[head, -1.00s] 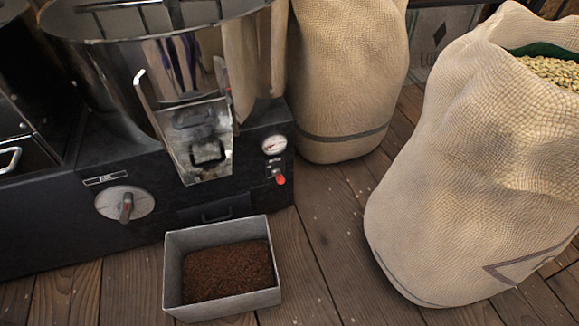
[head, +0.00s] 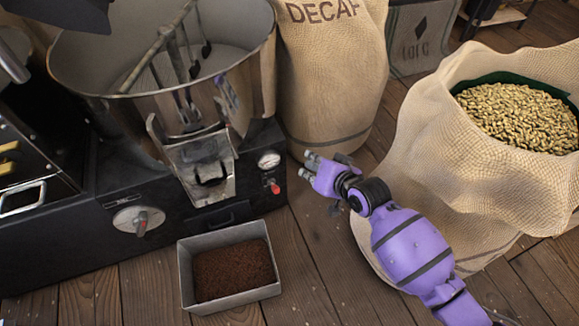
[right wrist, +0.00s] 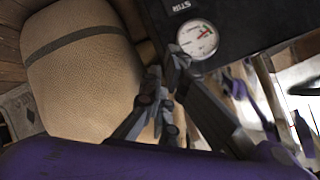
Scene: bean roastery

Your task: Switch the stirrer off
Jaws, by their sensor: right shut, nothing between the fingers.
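The stirrer's bowl (head: 255,70) is a shiny metal drum with stirring arms (head: 158,48) inside, on a black machine. On its front panel, below a round gauge (head: 269,160), is a small red-tipped switch (head: 275,188), its tip angled down. My right gripper (head: 307,165) is shut and empty, to the right of the switch and gauge, apart from them in the head view. In the right wrist view its fingertips (right wrist: 172,68) show near the gauge (right wrist: 197,38) and a STIR label (right wrist: 180,5); the switch is not visible there. My left gripper is not in view.
A round dial with a knob (head: 141,220) is on the panel's left. A metal bin of ground coffee (head: 187,270) stands on the wooden floor before the machine. A DECAF sack (head: 335,85) stands behind my right gripper. An open bean sack (head: 430,125) is at the right.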

